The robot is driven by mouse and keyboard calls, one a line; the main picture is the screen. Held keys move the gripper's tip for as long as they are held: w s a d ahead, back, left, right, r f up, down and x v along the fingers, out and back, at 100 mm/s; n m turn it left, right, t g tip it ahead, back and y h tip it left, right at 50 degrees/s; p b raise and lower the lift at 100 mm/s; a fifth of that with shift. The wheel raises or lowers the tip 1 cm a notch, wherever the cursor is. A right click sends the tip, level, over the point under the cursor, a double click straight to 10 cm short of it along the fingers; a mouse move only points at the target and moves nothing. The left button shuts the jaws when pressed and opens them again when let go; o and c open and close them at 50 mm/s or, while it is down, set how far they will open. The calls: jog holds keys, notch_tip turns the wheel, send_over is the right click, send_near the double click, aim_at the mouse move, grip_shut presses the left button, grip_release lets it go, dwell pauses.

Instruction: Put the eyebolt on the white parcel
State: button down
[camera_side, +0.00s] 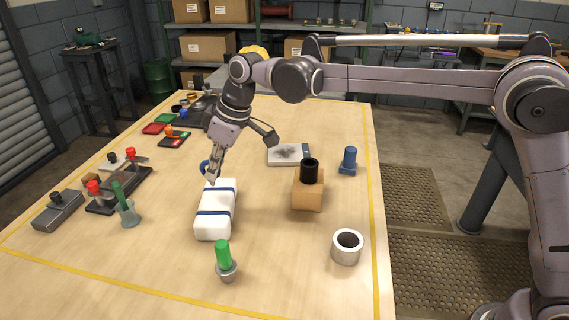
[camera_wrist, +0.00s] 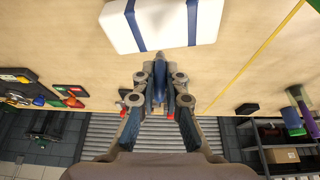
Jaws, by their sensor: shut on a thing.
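The white parcel (camera_side: 208,226) lies on the table with two blue bands around it; it also shows at the top of the wrist view (camera_wrist: 172,24). My gripper (camera_side: 213,177) points down at the parcel's far end. In the wrist view my gripper (camera_wrist: 158,78) is shut on a blue part, which I take for the eyebolt (camera_wrist: 158,84). A blue ring of the eyebolt (camera_side: 204,167) shows beside the fingers in the side view. The fingers hide the rest of it. I cannot tell whether it touches the parcel.
A green-topped peg (camera_side: 223,256) stands just in front of the parcel. A tan block with a black cylinder (camera_side: 308,185), a blue part (camera_side: 348,161) and a white ring (camera_side: 347,247) stand to the right. Fixtures with red knobs (camera_side: 120,190) are at left.

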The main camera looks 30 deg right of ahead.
jog(key=shift+f, duration=1.8)
jog(key=shift+f, duration=0.1)
jog(key=c, duration=1.4)
grip_release()
jog(key=v, duration=1.2)
jog(key=s+d+m+t, duration=0.1)
jog(key=s+d+m, duration=0.1)
jog(key=s+d, duration=0.45)
jog(key=s+d+f+m+t+h, duration=0.1)
jog(key=s+d+f+m, duration=0.1)
jog(key=s+d+f, duration=0.2)
jog(key=s+d+f+m+t+h, duration=0.1)
jog(key=s+d+f+m, duration=0.1)
jog(key=s+d, duration=0.5)
jog(key=s+d+f+m+t+h, duration=0.1)
jog(key=s+d+f+m, duration=0.2)
jog(key=s+d+f, duration=0.2)
jog(key=shift+s+d+f, duration=0.15)
jog(key=shift+d+f, duration=0.05)
jog(key=shift+d, duration=0.25)
jog(key=shift+s+d+f, duration=0.1)
jog(key=shift+d+f, duration=0.05)
jog(key=shift+d, duration=0.25)
